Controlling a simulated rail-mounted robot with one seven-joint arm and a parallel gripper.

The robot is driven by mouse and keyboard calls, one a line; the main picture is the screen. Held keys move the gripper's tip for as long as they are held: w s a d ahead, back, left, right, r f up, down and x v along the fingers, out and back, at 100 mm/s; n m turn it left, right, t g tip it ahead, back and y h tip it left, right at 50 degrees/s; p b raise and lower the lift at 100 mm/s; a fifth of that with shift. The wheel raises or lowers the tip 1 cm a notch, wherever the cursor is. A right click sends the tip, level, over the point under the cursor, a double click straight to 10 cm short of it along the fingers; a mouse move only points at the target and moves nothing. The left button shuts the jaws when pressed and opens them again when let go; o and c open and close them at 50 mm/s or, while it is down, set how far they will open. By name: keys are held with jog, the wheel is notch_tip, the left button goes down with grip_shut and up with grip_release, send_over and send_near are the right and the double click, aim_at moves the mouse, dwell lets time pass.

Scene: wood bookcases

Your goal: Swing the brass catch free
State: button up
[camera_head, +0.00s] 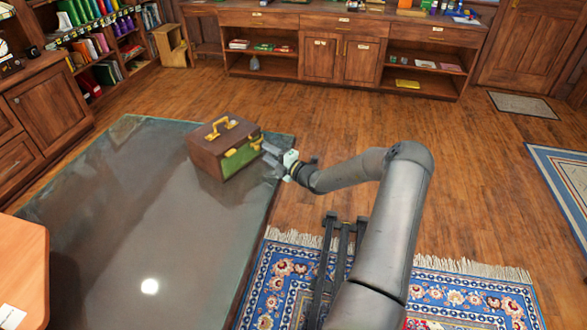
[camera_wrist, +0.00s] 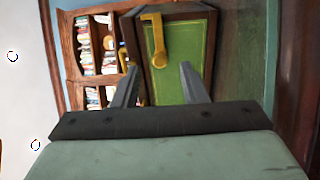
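A brown case (camera_head: 208,155) with a green front panel (camera_head: 238,160) sits on a grey glossy tabletop. It has a brass handle (camera_head: 221,127) on top and brass fittings along its front. In the wrist view a brass catch (camera_wrist: 158,45) lies against the green panel (camera_wrist: 185,60), with its bent upper end at the panel's edge. My gripper (camera_head: 268,157) is just right of the case in the head view. In the wrist view its two fingers (camera_wrist: 159,75) are apart with nothing between them, and the catch is beyond the tips. Whether a finger touches the case is unclear.
The grey tabletop (camera_head: 140,220) is bare left of and in front of the case. An orange-brown furniture top (camera_head: 28,265) stands at the lower left. Bookcases (camera_head: 95,50) and a low cabinet (camera_head: 340,55) line the walls. A patterned rug (camera_head: 465,295) lies on the floor.

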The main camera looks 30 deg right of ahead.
jog(key=b+v, duration=0.1)
jog(key=v, duration=1.3)
jog(key=shift+d+f, duration=0.1)
jog(key=shift+f, duration=0.05)
jog(key=s+a+r+n+g+y, duration=0.25)
jog(key=a+n+g, duration=0.25)
jog(key=a+n, duration=0.3)
jog(key=s+a+r+n+g+y, duration=0.1)
jog(key=s+a+r+n+g, duration=0.2)
jog(key=a+n, duration=0.55)
jog(key=s+a+r+n+g+y, duration=0.1)
jog(key=s+a+n+g, duration=0.2)
jog(key=a+n+g, duration=0.45)
jog(key=s+a+r+n+h, duration=0.1)
jog(key=s+r+n+h, duration=0.1)
jog(key=s+n, duration=0.5)
jog(key=s+a+r+n+g+h, duration=0.1)
jog(key=s+r+n+h, duration=0.2)
jog(key=n, duration=0.7)
jog(key=s+a+r+n+h, duration=0.2)
jog(key=s+n+h, duration=0.3)
jog(key=s+n, duration=0.4)
jog(key=shift+s+r+n, duration=0.3)
jog(key=shift+s+r, duration=0.1)
jog(key=shift+s, duration=0.6)
